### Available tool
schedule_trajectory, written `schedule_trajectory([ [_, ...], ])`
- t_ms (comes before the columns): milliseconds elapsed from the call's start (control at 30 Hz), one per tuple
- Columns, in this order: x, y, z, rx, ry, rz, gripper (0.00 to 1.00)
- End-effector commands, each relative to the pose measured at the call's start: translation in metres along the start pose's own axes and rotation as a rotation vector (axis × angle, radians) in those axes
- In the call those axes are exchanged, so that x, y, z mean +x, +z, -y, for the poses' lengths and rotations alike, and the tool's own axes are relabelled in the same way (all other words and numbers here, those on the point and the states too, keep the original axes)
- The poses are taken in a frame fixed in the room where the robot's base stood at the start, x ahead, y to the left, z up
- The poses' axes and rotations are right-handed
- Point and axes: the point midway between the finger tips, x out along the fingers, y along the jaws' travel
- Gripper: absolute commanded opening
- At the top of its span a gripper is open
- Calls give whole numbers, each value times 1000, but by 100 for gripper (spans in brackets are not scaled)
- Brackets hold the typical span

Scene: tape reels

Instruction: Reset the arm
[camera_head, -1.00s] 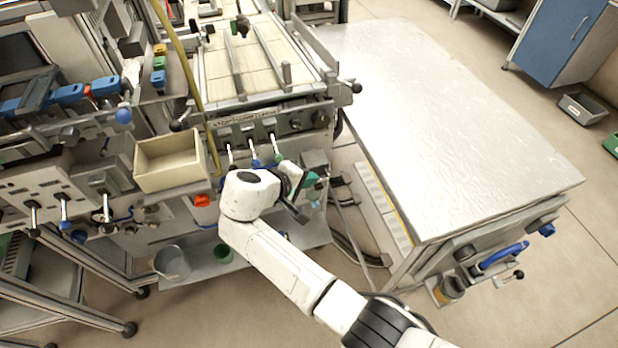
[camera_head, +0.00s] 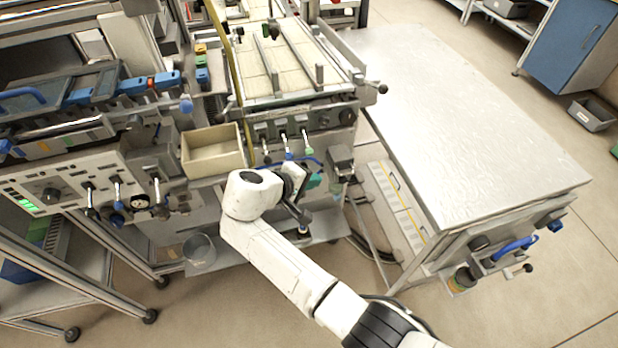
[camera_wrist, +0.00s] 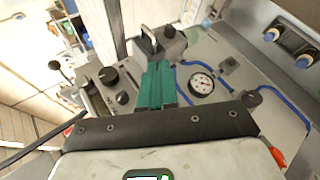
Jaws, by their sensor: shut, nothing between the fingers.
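My white arm (camera_head: 282,258) reaches up from the lower right of the head view, bent at the elbow, in front of the machine. My gripper (camera_head: 313,181) is mostly hidden behind the wrist, with only a bit of teal showing. In the wrist view my gripper (camera_wrist: 157,70) has its two teal fingers side by side, shut and empty. Behind them are a panel with a round gauge (camera_wrist: 201,83), black knobs and blue tubing. I cannot tell how far the fingers are from that panel.
The machine with levers and an open beige box (camera_head: 212,166) stands close behind the arm. A bare metal table (camera_head: 470,125) is at the right. A grey bucket (camera_head: 199,250) sits on a low shelf. A blue cabinet (camera_head: 572,45) is at the far right. Floor is clear in front.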

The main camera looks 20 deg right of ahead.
Motion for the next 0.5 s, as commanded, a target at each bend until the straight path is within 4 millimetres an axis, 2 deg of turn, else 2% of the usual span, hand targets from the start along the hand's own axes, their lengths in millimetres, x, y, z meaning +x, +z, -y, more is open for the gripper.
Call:
schedule_trajectory([
  [267,-1,1,-3,3,-1,4,0],
  [333,2,7,0,9,-19,10,0],
  [433,14,31,15,33,-90,31,0],
  [500,26,59,31,65,-172,55,0],
])
